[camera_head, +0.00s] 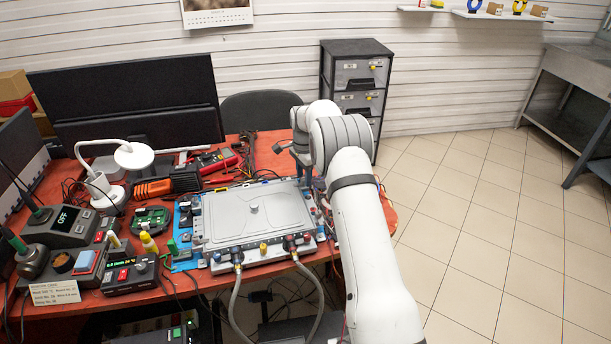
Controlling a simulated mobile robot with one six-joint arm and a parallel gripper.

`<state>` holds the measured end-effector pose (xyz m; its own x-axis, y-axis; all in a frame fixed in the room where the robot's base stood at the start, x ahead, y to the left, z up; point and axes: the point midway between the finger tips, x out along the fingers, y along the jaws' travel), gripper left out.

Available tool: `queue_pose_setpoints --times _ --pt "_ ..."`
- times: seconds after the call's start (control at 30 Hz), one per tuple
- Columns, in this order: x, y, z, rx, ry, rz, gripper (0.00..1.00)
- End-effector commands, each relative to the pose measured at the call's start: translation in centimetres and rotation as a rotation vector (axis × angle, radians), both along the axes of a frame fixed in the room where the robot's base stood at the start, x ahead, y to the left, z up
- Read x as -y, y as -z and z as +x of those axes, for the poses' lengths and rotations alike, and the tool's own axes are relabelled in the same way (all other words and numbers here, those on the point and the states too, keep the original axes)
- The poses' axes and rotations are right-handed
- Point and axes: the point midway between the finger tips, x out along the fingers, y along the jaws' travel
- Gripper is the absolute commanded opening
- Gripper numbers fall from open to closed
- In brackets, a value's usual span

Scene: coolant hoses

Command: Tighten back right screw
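A grey metal plate (254,210) with a round knob in its middle lies on the red workbench. Two hoses (237,290) join dark fittings with red and blue parts along its front edge. My arm reaches in from the lower right, and my gripper (306,180) points down at the plate's back right corner. The arm and gripper cover that corner, so the back right screw cannot be made out. The fingertips are too small and hidden to tell whether they are open or touch the screw.
The red workbench (270,160) holds a white lamp (133,155), a red multimeter (217,161), a green circuit board (151,219) and control boxes (131,275) left of the plate. A dark chair (261,108) and drawer cabinet (357,75) stand behind. The tiled floor at right is clear.

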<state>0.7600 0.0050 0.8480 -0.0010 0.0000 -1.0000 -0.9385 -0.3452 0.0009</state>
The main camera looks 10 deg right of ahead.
Motion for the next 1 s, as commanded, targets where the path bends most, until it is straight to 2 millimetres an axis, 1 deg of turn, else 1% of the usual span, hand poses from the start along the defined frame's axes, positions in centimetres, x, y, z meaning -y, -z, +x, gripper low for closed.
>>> queue_pose_setpoints --times 0.3,0.4,0.57,0.9,1.0 --pt "0.0 -5.2 0.1 0.005 0.000 0.000 0.40" --pt "0.0 -6.4 0.1 0.004 0.000 0.000 0.40" --pt "0.0 -7.3 0.0 0.001 0.000 -0.001 0.40" --pt "0.0 -7.4 0.0 0.001 0.000 0.000 0.40" --pt "0.0 -9.1 -0.9 0.011 -0.037 0.000 0.40"
